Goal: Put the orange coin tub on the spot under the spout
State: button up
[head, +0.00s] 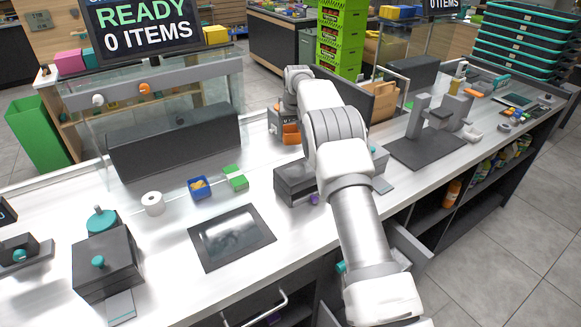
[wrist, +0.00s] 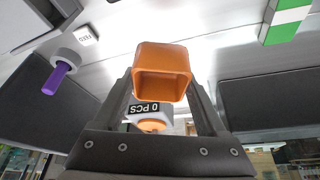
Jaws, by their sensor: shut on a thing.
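The orange coin tub (wrist: 162,58) is between the two fingers of my gripper (wrist: 163,85) in the wrist view. The fingers are shut on its sides and its hollow shows. In the head view an orange shape (head: 291,138) shows at the end of my arm, beyond a dark grey machine (head: 292,180) with a purple knob (head: 314,199). The purple knob (wrist: 58,78) also shows at the left of the wrist view, near a FEED label (wrist: 87,36). Behind the tub is a "0 PCS" label (wrist: 149,108), with an orange part (wrist: 152,126) next to it. I cannot make out the spot under the spout.
A green and white box (head: 235,178) and a blue box (head: 200,187) stand left of the machine. A white roll (head: 152,204) and a dark flat panel (head: 231,238) are further left and in front. A dark mat (head: 427,150) with a grey stand lies right of my arm.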

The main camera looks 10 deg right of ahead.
notch_tip(320, 180, down, 10)
jog(key=shift+r+p, duration=0.1)
jog(key=shift+p, duration=0.2)
jog(key=shift+f, duration=0.25)
jog(key=o, duration=1.4)
jog(key=shift+r, duration=0.1)
